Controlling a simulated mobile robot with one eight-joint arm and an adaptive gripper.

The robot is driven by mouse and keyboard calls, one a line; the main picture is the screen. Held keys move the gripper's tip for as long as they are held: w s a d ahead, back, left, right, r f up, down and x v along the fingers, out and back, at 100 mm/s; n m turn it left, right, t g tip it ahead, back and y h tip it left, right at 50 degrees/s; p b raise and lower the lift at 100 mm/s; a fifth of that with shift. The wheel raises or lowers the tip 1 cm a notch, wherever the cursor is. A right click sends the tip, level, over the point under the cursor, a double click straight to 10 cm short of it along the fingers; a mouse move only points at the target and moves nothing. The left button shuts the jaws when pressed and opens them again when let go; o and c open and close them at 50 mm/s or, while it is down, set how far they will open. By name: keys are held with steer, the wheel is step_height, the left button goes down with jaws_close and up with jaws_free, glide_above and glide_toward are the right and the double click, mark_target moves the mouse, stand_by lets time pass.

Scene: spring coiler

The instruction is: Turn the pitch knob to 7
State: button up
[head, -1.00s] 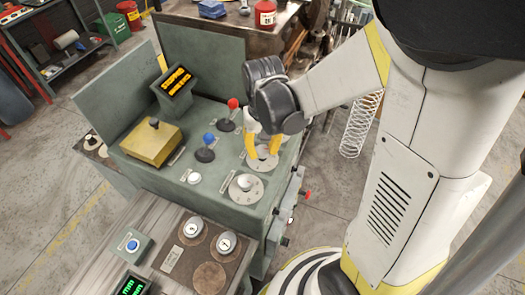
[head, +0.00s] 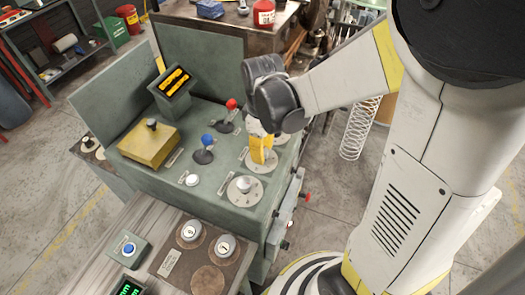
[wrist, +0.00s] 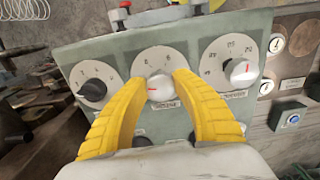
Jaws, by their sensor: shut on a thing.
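My gripper (wrist: 158,84) has its two yellow fingers on both sides of the middle white knob (wrist: 160,90) and is shut on it. This knob has a red mark pointing left and sits on a round pale dial (wrist: 153,58); its label is too small to read surely. In the head view my gripper (head: 262,152) reaches down onto the same dial, and the fingers hide most of the knob. A dial with a black knob (wrist: 93,90) is to the left in the wrist view. A dial with another white knob (wrist: 241,71) is to the right.
Blue (head: 206,142) and red (head: 231,105) levers stand behind the dials on the green panel. A white button (head: 192,180), a yellow box (head: 146,146) and an orange display (head: 175,80) are to the left. The side bench (head: 160,235) carries round knobs.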

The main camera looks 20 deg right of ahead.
steer(key=shift+n, duration=1)
steer(key=o, duration=1.2)
step_height(320, 180, up, 12)
steer(key=shift+r, duration=0.1)
